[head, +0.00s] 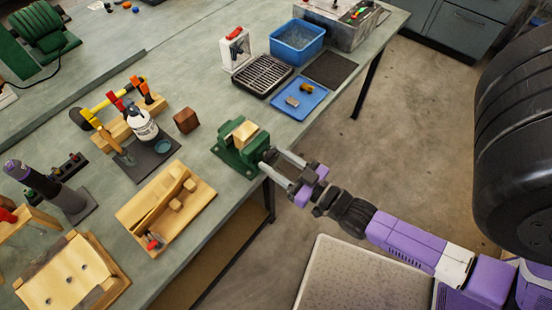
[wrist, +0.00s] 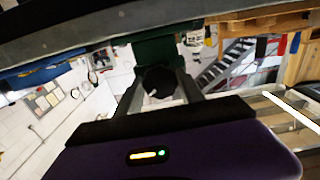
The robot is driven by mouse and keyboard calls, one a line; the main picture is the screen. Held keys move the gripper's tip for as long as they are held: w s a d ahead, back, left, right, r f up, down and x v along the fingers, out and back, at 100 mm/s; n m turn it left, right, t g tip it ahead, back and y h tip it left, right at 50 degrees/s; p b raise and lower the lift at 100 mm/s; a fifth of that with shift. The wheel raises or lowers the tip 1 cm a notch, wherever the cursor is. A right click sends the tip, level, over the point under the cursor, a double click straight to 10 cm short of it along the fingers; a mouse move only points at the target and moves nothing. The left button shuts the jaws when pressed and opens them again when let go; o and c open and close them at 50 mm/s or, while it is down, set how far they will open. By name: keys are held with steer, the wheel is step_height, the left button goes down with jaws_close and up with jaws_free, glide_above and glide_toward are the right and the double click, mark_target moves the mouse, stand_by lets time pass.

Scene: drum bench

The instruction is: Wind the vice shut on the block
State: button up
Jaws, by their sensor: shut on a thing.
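The green vice (head: 236,158) sits at the bench's front edge, with the pale wooden block (head: 245,132) at its jaws. I cannot tell whether the jaws touch the block. My gripper (head: 277,166) reaches in from the right and is shut on the vice's dark round handle (head: 270,155) on the vice's front side. In the wrist view the dark handle (wrist: 156,84) shows between my two grey fingers, with the green vice body (wrist: 153,48) behind it. The far side of the handle is hidden.
On the bench (head: 215,125), a dark brown cube (head: 186,120) stands left of the vice. A wooden tray (head: 140,215) lies in front left. A blue tray (head: 299,98) and a black rack (head: 262,75) lie beyond. Open floor (head: 390,140) is right of the bench.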

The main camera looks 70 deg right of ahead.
steer(key=shift+s+f+m, duration=0.15)
steer(key=shift+f+m, duration=0.05)
steer(key=shift+m, duration=0.3)
steer(key=o, duration=1.3)
steer(key=shift+c, duration=0.2)
steer(key=shift+o, duration=0.5)
steer(key=shift+r, duration=0.1)
steer(key=b+v, duration=0.1)
steer(key=v, duration=0.6)
steer(key=shift+s+b, duration=0.35)
steer(key=shift+a+r, duration=0.1)
steer(key=shift+a, duration=0.05)
